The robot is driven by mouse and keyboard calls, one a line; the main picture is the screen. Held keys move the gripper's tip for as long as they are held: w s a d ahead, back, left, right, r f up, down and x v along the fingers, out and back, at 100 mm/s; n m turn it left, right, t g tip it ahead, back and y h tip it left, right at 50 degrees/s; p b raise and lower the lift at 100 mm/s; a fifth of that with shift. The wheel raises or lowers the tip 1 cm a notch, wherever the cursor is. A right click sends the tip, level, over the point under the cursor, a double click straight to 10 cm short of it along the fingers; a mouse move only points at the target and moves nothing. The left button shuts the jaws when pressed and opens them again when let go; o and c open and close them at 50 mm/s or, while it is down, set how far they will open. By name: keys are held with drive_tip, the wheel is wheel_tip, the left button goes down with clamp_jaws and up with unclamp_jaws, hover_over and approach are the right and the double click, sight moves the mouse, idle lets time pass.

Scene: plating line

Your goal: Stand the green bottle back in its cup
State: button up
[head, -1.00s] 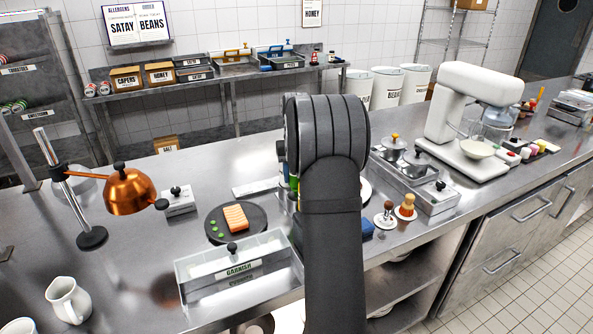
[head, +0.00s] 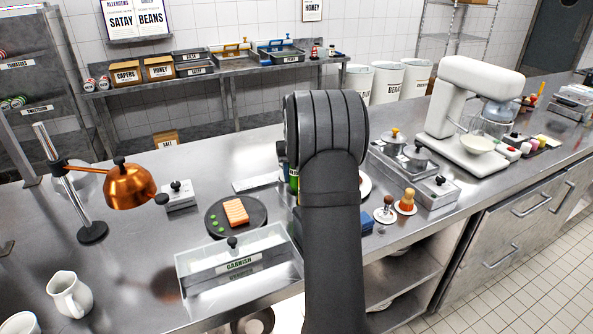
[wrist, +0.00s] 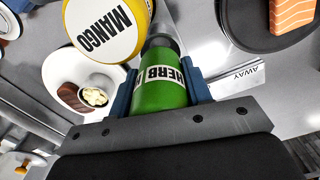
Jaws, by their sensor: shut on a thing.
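The green bottle (wrist: 160,97), with a white "HERB" label, lies between the two blue fingers of my gripper (wrist: 164,88) in the wrist view. The gripper is shut on it. The bottle's grey top end points up the picture, close beside a yellow bottle (wrist: 105,25) labelled "MANGO". In the head view only a sliver of green (head: 294,184) shows left of my arm, which hides the gripper. I cannot make out the green bottle's cup in either view, nor tell whether the bottle's base touches anything.
A dark round plate (head: 252,224) with salmon and green dots lies left of my arm. A clear garnish bin (head: 190,281) stands at the counter front. The copper lamp (head: 131,187) stands further left. A white plate (wrist: 63,88) with food lies left in the wrist view.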

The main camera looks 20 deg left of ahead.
drive_tip(key=shift+f, duration=0.3)
drive_tip(key=shift+f, duration=0.1)
drive_tip(key=shift+f, duration=0.7)
drive_tip(key=o, duration=1.1)
drive_tip(key=shift+o, duration=0.2)
drive_tip(key=shift+r, duration=0.1)
drive_tip(key=shift+r, duration=3.4)
